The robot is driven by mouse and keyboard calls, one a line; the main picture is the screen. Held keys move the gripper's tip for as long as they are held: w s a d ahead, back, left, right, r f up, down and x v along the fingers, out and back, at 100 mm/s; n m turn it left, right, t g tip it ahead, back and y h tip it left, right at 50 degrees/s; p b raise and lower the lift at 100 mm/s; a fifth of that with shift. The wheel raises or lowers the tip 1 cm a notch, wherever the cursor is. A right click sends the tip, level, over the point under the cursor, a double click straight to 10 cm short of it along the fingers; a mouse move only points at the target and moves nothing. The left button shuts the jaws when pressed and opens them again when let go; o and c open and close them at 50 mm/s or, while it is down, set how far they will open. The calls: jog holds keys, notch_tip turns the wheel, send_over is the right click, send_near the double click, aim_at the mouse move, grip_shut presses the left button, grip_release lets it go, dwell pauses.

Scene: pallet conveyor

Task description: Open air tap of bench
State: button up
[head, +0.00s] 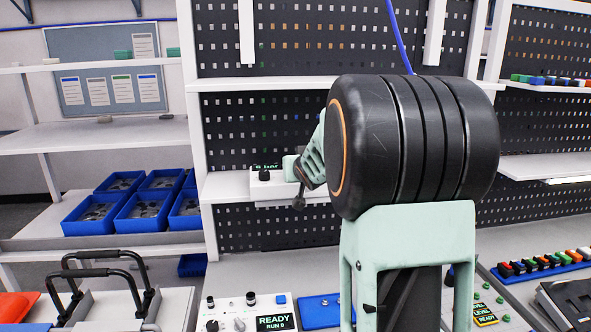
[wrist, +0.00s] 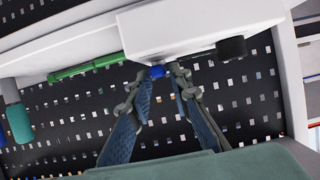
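A white box (head: 285,188) with a small dark display and a black knob (head: 264,175) is fixed at the middle of the bench's back panel. My gripper (head: 301,186) is at this box, partly hidden behind my arm. In the wrist view, the white box (wrist: 205,32) is at the top, with a small blue part (wrist: 158,71) at its lower edge. My gripper's fingertips (wrist: 160,76) stand apart on either side of the blue part. I cannot tell whether they touch it. I cannot tell for sure which part is the air tap.
A green pipe (wrist: 86,69), a black cylinder (wrist: 232,48) and a teal cylinder (wrist: 18,121) are near the fingers. Perforated panel (head: 280,228) is behind. Below are a control box (head: 247,311) reading READY and a blue tray (head: 319,308). Blue bins (head: 146,208) stand left.

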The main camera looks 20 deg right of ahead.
jog(key=shift+o, duration=0.8)
jog(key=v, duration=0.7)
jog(key=shift+s+r, duration=0.15)
jog(key=shift+s, duration=0.1)
jog(key=shift+w, duration=0.1)
